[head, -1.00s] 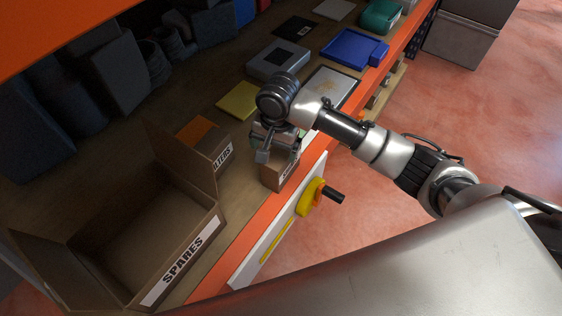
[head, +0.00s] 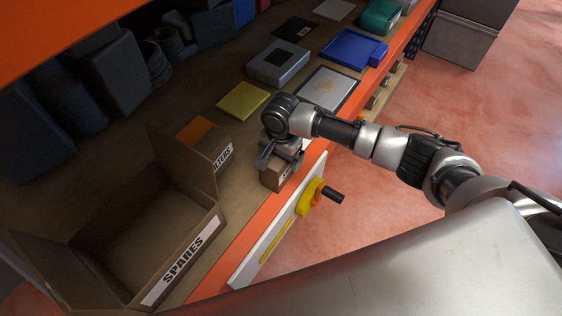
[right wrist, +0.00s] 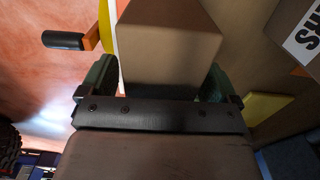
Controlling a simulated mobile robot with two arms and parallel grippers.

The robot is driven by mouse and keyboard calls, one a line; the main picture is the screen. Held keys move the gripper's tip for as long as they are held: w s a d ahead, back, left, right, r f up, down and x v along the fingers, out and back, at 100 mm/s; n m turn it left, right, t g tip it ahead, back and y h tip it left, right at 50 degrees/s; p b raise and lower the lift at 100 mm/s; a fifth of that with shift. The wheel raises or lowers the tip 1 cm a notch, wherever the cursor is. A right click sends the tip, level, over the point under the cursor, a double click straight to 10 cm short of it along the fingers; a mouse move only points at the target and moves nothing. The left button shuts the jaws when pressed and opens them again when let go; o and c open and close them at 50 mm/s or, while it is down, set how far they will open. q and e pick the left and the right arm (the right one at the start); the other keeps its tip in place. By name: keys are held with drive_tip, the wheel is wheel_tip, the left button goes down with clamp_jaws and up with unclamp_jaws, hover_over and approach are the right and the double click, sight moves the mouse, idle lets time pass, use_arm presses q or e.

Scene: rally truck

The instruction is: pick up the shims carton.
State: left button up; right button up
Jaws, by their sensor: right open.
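The shims carton is a small brown box (head: 274,178) at the front edge of the shelf in the head view. In the right wrist view the carton (right wrist: 170,48) lies between the two green-padded fingers of the open right gripper (right wrist: 160,80), one finger on each side. I cannot tell whether either finger touches it. My left gripper is not in view.
An open SPARES box (head: 150,235) stands at the left. A carton with an orange top and partly hidden label (head: 222,158) is close behind the shims carton. A yellow pad (head: 242,100) and a clipboard (head: 328,90) lie further along.

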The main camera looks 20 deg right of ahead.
drive_tip(key=shift+f, duration=0.5)
drive_tip(key=c, duration=1.2)
drive_tip(key=shift+r, duration=0.1)
